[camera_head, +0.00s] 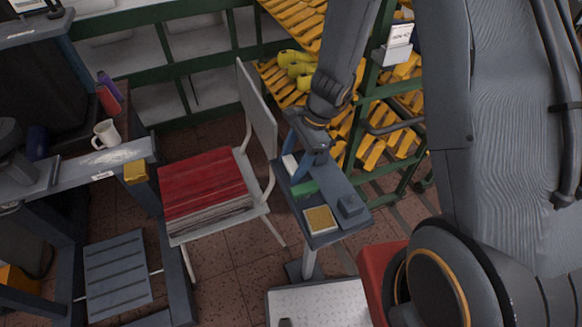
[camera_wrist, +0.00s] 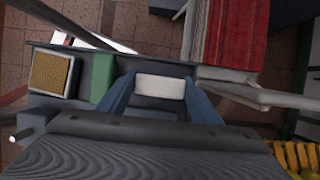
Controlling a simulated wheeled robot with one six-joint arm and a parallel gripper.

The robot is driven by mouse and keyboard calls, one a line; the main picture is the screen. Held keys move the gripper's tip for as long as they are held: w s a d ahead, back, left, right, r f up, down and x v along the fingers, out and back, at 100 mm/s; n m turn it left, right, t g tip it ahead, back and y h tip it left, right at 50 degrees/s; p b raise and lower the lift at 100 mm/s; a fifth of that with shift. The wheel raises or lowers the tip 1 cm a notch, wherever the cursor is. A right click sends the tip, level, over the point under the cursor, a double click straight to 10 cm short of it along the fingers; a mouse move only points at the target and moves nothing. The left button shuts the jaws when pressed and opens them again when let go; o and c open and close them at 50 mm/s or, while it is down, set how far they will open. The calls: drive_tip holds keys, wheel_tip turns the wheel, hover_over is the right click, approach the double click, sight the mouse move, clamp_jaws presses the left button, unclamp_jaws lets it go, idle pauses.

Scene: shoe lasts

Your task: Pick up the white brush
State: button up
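The white brush (camera_head: 290,164) is at the far left end of the small grey stand (camera_head: 335,184). It is partly hidden by my gripper (camera_head: 299,172). In the wrist view the white brush (camera_wrist: 160,86) is a pale block between the tips of my gripper (camera_wrist: 159,80). One blue finger is on each side of it, very close to its ends. I cannot tell whether the fingers press on it or stand just apart. The brush appears low, at about the level of the stand top.
On the stand are a green block (camera_head: 304,188), a yellow-topped brush (camera_head: 320,219) and a dark grey block (camera_head: 351,205). A chair with a red stack (camera_head: 203,182) stands close at the left. A rack of yellow lasts (camera_head: 372,143) is behind.

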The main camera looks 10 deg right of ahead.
sight(292, 164)
drive_tip(key=shift+r, duration=0.1)
drive_tip(key=shift+c, duration=0.5)
drive_tip(key=shift+r+b, duration=0.6)
drive_tip(key=shift+r, duration=4.3)
